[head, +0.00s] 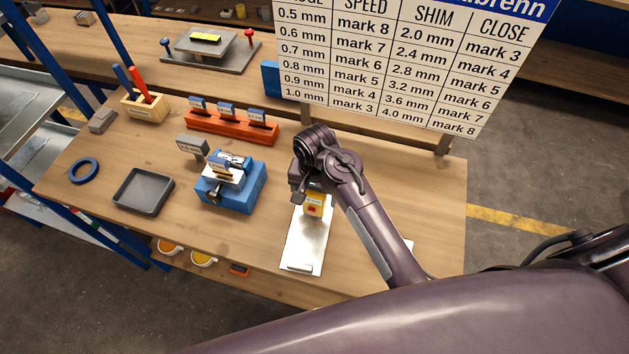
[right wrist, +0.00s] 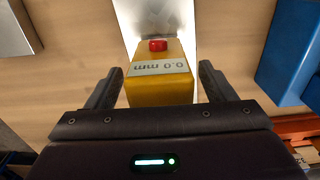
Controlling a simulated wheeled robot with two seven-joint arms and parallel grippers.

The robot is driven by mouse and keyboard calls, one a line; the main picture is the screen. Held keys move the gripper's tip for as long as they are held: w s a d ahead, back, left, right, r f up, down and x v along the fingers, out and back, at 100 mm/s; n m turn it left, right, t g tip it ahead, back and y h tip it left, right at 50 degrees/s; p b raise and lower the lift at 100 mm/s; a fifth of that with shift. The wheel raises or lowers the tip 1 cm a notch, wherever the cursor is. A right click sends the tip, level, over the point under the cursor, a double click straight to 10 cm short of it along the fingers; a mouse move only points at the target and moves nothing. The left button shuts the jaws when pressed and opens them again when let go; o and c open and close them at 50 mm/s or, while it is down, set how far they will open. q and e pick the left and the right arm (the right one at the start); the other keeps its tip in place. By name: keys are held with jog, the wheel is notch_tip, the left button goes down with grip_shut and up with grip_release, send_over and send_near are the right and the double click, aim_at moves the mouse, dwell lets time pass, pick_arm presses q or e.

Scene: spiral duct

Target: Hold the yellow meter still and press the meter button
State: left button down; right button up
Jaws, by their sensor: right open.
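The yellow meter (head: 314,207) stands at the far end of a shiny metal sheet (head: 304,245) on the workbench, partly hidden under my right arm. In the right wrist view the yellow meter (right wrist: 163,88) shows a label reading 0.0 mm, upside down, and the red meter button (right wrist: 158,45) on it. My right gripper (right wrist: 160,83) is open, with one finger on each side of the meter. Small gaps show between the fingers and its sides. My left gripper is not in view.
A blue clamp fixture (head: 232,192) stands left of the sheet. A grey tray (head: 143,191), a blue ring (head: 83,171) and an orange rack (head: 232,126) are further left and back. A large chart board (head: 400,70) stands behind the arm. Bare wood lies around the sheet.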

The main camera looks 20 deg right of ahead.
jog(key=shift+f, duration=0.7)
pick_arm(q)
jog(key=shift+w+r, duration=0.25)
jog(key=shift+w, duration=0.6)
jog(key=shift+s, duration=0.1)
pick_arm(e)
jog(key=c, duration=0.4)
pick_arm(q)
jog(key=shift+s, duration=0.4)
pick_arm(e)
jog(key=c, duration=0.8)
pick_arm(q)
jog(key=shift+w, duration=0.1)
